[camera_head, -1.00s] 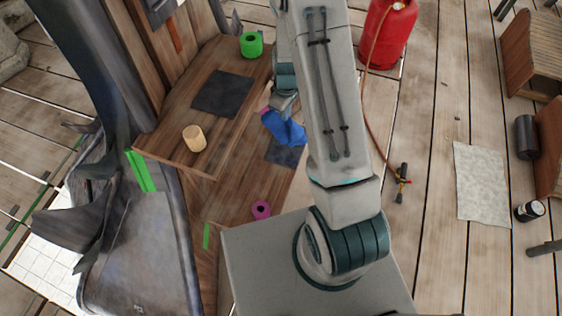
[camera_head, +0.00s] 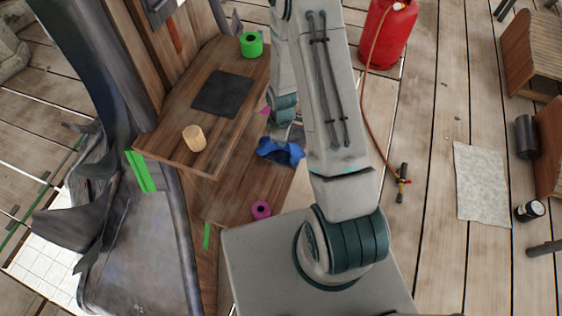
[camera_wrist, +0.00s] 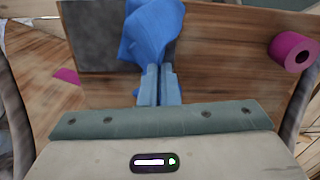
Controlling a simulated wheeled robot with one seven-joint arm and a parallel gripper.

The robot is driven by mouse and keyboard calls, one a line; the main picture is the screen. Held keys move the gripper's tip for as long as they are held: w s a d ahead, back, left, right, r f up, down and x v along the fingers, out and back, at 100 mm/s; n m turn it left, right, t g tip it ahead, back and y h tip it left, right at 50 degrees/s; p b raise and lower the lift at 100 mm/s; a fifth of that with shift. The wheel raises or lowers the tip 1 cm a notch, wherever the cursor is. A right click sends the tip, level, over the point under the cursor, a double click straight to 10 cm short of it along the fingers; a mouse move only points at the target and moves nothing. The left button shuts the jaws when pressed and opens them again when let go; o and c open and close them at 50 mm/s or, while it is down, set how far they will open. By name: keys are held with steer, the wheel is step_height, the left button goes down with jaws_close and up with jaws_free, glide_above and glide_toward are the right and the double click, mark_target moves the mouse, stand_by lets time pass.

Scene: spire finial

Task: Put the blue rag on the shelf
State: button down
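The blue rag (camera_head: 280,152) is crumpled and hangs at my gripper, in front of the lower wooden board (camera_head: 232,190) in the head view. In the wrist view the rag (camera_wrist: 150,28) spreads out from my gripper (camera_wrist: 158,72), whose two fingers are close together with the cloth pinched at their tips. A dark square mat (camera_wrist: 88,35) lies behind the rag there. I cannot tell whether the rag touches the board. The upper wooden shelf (camera_head: 178,118) holds another dark mat (camera_head: 223,93). My arm hides part of the lower board.
A green roll (camera_head: 251,45) and a wooden cylinder (camera_head: 194,138) stand on the upper shelf. A magenta roll (camera_head: 261,210) is on the lower board. A red gas cylinder (camera_head: 388,34) with a hose stands behind my arm.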

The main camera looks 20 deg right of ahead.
steer(key=s+a+f, duration=0.1)
steer(key=s+f, duration=0.1)
steer(key=s, duration=0.1)
steer(key=s+a+f, duration=0.2)
steer(key=f, duration=0.1)
steer(key=s+a+f, duration=0.1)
steer(key=s+f, duration=0.1)
steer(key=s, duration=0.1)
steer(key=shift+s+a+f, duration=0.3)
steer(key=shift+a, duration=0.05)
steer(key=c, duration=2.1)
jaws_free()
steer(key=o, duration=0.9)
steer(key=s+a+r+p, duration=0.1)
steer(key=r+p, duration=0.2)
steer(key=r, duration=0.2)
steer(key=s+a+r+p, duration=0.1)
steer(key=s+r+p, duration=0.1)
steer(key=r, duration=0.3)
steer(key=shift+s+p, duration=0.3)
steer(key=shift+p, duration=0.1)
